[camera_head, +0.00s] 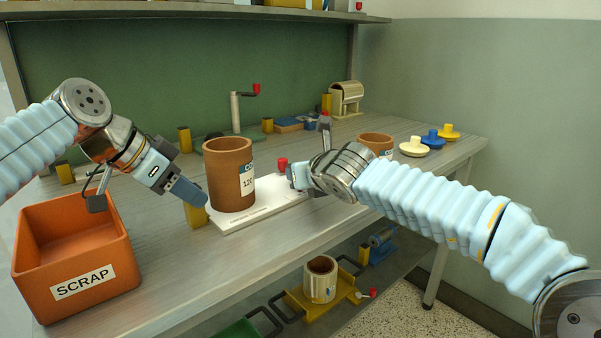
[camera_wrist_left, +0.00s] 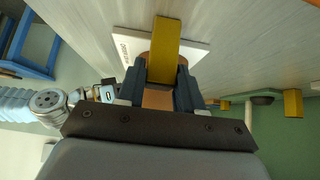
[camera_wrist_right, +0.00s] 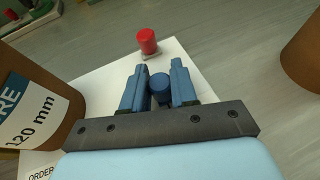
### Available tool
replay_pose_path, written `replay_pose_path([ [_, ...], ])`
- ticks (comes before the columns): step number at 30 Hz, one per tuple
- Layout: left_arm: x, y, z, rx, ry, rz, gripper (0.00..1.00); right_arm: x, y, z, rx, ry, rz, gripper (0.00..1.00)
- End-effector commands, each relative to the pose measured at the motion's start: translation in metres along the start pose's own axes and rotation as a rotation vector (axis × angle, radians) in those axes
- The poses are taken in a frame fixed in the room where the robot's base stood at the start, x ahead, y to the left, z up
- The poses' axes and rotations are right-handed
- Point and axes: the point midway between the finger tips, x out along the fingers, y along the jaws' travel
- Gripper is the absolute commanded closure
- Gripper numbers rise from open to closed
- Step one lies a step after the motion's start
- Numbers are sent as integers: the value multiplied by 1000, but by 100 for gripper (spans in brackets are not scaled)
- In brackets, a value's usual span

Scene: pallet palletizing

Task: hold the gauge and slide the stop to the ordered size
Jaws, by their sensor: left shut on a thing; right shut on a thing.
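A brown cardboard tube (camera_head: 230,174), labelled 120 mm, stands upright on a white card (camera_head: 240,217). My left gripper (camera_head: 190,195) is shut on a yellow upright block (camera_head: 196,215) at the tube's left front; the block also shows between its fingers in the left wrist view (camera_wrist_left: 164,50). My right gripper (camera_wrist_right: 157,85) is shut on a small blue round piece (camera_wrist_right: 159,88), over the card, right of the tube. A red knob (camera_wrist_right: 147,40) stands just beyond its fingertips. I cannot tell which parts are the gauge and the stop; my right fingers are largely hidden in the head view.
An orange SCRAP bin (camera_head: 80,255) stands at the left front. A second brown tube (camera_head: 376,143) stands behind my right arm. White, blue and yellow knobbed discs (camera_head: 431,138) are at the right. A crank post (camera_head: 236,112) stands behind the labelled tube. The front middle of the bench is clear.

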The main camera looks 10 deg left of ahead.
Motion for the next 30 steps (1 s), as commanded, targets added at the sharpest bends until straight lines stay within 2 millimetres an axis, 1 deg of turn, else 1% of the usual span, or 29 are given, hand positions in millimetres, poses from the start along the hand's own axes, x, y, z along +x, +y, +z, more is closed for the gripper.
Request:
replay_pose_path([
  [5, 0, 0, 0, 0, 1, -1, 100, 1, -2, 0, 1, 0, 0, 100],
  [9, 0, 0, 0, 0, 0, -1, 100, 6, -18, 1, 5, 1, -3, 100],
  [11, 0, 0, 0, 0, 0, -1, 100, 6, -22, 2, 3, 0, -2, 100],
  [17, 0, 0, 0, 0, 0, -1, 100, 6, -21, 2, 1, 0, -2, 100],
  [18, 0, 0, 0, -1, 0, -1, 100, 6, -21, 2, 1, 0, -2, 69],
  [22, 0, 0, 0, -1, 0, -1, 100, 6, -21, 2, 1, 0, -2, 50],
  [30, 0, 0, 0, 0, 1, -1, 100, 5, -20, 2, 1, 0, -1, 50],
])
